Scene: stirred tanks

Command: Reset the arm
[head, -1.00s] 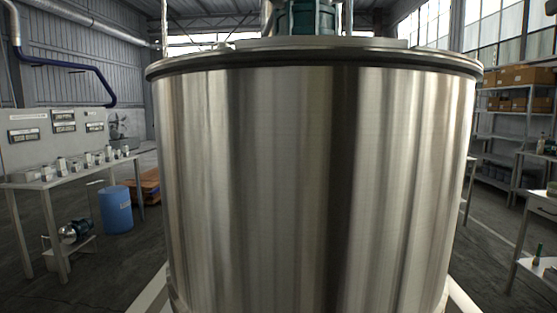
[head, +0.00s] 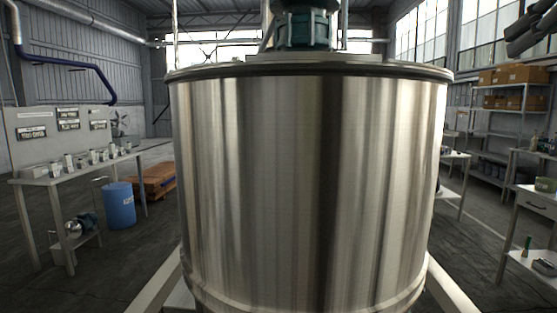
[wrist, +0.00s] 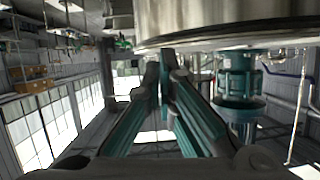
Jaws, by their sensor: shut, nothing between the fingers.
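My gripper (wrist: 164,70) is in the wrist view, its two teal-and-grey fingers together at the tips with nothing between them. The wrist picture is upside down. The large steel tank (head: 310,190) fills the middle of the head view, and its underside-up rim (wrist: 230,35) shows at the top of the wrist view. The teal motor (head: 306,28) on its lid also shows in the wrist view (wrist: 240,80). The fingertips look apart from the tank and motor, though the exact gap cannot be told.
A left table (head: 80,175) carries several small parts, with a blue drum (head: 119,205) beside it. Wooden pallets (head: 152,182) lie behind. A shelf with cardboard boxes (head: 515,75) and a white workbench (head: 536,204) stand at right. Floor is open on both sides.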

